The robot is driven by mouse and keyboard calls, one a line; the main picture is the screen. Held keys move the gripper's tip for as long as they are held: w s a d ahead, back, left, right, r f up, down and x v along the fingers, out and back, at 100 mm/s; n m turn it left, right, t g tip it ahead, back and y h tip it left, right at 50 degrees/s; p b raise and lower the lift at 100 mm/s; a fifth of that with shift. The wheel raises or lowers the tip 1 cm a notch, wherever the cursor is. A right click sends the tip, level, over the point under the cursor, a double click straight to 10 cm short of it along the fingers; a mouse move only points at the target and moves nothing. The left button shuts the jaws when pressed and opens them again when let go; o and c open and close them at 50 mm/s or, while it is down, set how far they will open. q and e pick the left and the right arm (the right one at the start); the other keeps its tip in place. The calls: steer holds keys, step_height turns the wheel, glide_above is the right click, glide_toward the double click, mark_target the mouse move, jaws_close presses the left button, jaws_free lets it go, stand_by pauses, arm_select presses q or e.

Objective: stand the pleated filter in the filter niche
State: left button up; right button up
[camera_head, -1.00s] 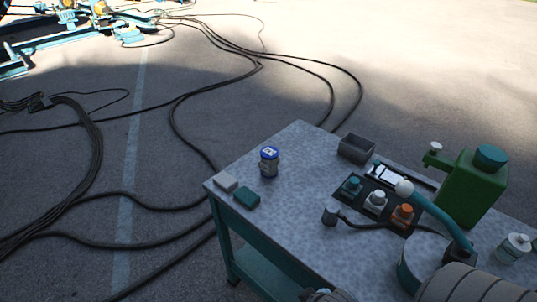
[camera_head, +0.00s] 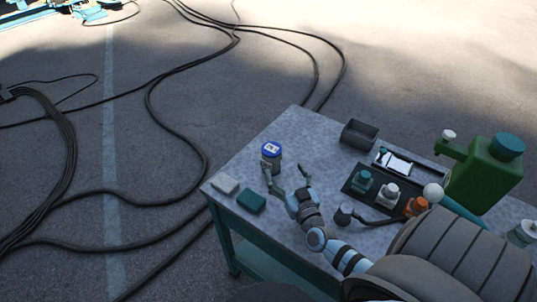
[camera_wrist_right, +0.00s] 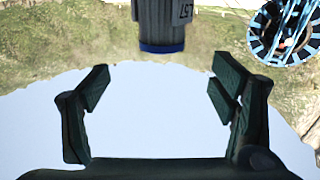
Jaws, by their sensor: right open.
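I cannot make out the filter niche for certain. My left gripper is out of view.
A white block (camera_head: 225,184) and a teal block (camera_head: 251,202) lie by the table's left edge. A dark open box (camera_head: 359,136) stands at the back.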

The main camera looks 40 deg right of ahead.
mark_target(275, 156)
steer(key=b+x, duration=0.1)
steer(key=x, duration=0.4)
steer(key=b+x, duration=0.2)
steer(key=x, duration=0.3)
steer(key=shift+w+f+b, duration=0.2)
steer(key=shift+w+b, duration=0.05)
steer(key=shift+b, duration=0.1)
steer(key=shift+w+r, duration=0.1)
steer(key=shift+w, duration=0.1)
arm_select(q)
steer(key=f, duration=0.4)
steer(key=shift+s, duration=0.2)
arm_select(e)
steer(key=shift+r, duration=0.1)
steer(key=shift+c, duration=0.3)
steer(key=c, duration=1.5)
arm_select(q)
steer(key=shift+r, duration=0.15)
arm_select(e)
steer(key=shift+r, duration=0.1)
